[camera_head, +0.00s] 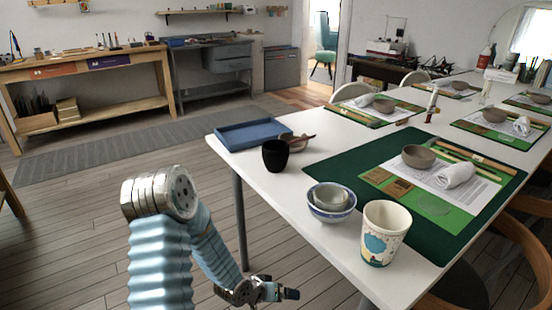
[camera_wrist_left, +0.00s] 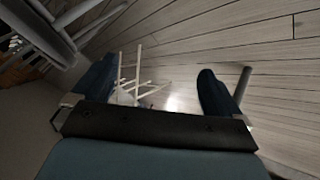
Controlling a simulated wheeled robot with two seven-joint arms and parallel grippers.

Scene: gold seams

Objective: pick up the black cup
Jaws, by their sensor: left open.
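The black cup (camera_head: 275,155) stands upright near the left edge of the white table (camera_head: 290,200), just in front of a blue tray. My left gripper (camera_head: 290,293) is low beside the table, below the tabletop's height and well apart from the cup. In the left wrist view my left gripper (camera_wrist_left: 160,95) has its two dark blue fingers spread apart with nothing between them. The wooden floor shows behind them, and the cup is not in that view. My right gripper is in neither view.
A blue tray (camera_head: 250,134) and a brown bowl with a spoon (camera_head: 294,141) are close behind the cup. Stacked bowls (camera_head: 331,201) and a patterned white cup (camera_head: 385,233) stand nearer the front. A green mat (camera_head: 335,168) lies to the right.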

